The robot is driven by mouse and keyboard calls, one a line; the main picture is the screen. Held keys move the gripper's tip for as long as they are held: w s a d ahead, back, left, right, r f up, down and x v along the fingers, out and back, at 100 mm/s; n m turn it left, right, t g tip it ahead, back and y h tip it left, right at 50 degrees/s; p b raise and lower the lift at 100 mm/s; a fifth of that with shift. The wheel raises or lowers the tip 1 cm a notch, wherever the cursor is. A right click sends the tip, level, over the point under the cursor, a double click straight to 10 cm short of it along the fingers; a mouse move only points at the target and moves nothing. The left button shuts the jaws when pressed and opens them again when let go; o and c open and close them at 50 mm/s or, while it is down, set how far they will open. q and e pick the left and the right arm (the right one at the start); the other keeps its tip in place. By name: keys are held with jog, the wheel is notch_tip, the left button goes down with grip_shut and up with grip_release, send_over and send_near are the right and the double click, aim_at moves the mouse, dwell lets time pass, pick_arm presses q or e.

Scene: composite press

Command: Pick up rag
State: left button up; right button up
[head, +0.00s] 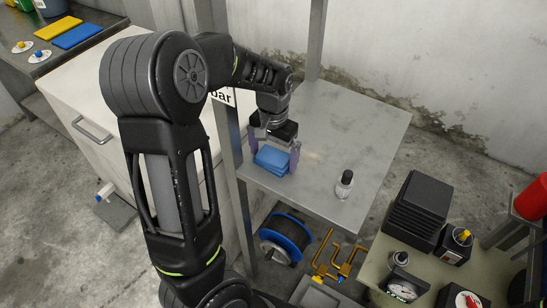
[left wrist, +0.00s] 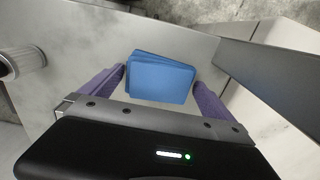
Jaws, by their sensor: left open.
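The blue rag (head: 272,160) is a folded stack lying on the metal shelf (head: 350,121), near its front left corner. My left gripper (head: 274,153) is over the rag with its purple fingers to either side. In the left wrist view the rag (left wrist: 160,78) lies ahead between the two spread fingers of the left gripper (left wrist: 160,92). The gripper is open, and a gap shows between the rag and the right finger. Whether the left finger touches it I cannot tell. My right gripper is not in view.
A small bottle with a black cap (head: 344,184) stands right of the rag on the shelf. A grey metal post (head: 237,180) rises close left of the gripper. A blue cable reel (head: 285,238) and brass pipes (head: 340,262) are below. The shelf's back is clear.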

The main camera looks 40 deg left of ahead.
aim_at(273, 155)
pick_arm(q)
jog(key=shift+c, duration=0.2)
jog(key=c, duration=1.3)
jog(key=shift+o, duration=0.2)
notch_tip(273, 155, up, 10)
jog(key=b, duration=0.1)
dwell(0.4)
jog(key=o, duration=0.9)
jog(key=shift+c, duration=0.2)
jog(key=c, duration=1)
jog(key=shift+o, duration=0.2)
jog(key=shift+a, duration=0.1)
